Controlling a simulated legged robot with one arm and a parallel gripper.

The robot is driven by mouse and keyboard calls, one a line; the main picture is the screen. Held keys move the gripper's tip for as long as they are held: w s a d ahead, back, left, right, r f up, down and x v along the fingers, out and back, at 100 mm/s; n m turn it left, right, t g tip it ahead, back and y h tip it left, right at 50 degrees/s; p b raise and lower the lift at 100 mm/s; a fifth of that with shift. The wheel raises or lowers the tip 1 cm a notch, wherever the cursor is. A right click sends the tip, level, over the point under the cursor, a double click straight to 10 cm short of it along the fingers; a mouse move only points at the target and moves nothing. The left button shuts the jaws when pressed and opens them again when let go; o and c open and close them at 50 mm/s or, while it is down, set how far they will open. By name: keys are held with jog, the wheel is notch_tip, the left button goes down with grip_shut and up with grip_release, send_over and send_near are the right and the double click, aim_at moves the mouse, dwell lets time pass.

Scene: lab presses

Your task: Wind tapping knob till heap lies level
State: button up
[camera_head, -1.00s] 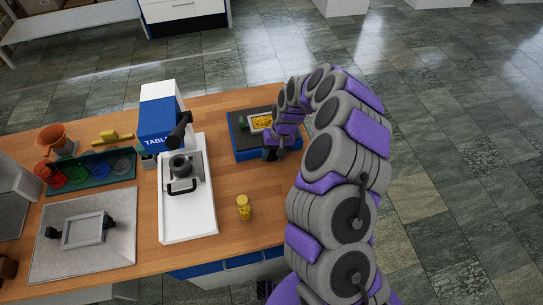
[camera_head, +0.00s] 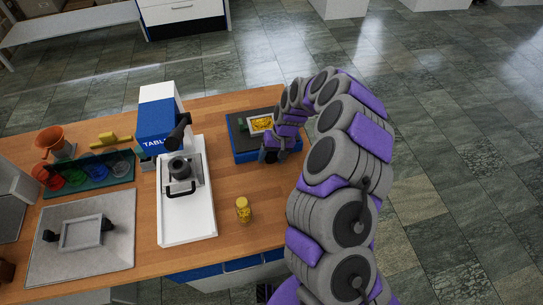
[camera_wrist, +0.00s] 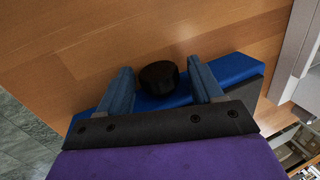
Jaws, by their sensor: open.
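The black tapping knob (camera_wrist: 159,77) sticks out from the side of the blue base (camera_wrist: 232,70) in the wrist view. My gripper (camera_wrist: 160,85) is open, with one finger on each side of the knob and a gap visible on both sides. In the head view my gripper (camera_head: 271,155) is at the front edge of the blue base (camera_head: 239,150) and hides the knob. A tray holding a yellow heap (camera_head: 261,124) sits on top of the base. Whether the heap is level is too small to tell.
A small yellow jar (camera_head: 243,209) stands on the wooden table (camera_head: 240,185) in front. A grey plate with a frame (camera_head: 85,260) lies at the left.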

jog(key=shift+r, duration=0.1)
jog(key=p+v, duration=0.2)
jog(key=v, duration=1.5)
jog(key=shift+d, duration=0.1)
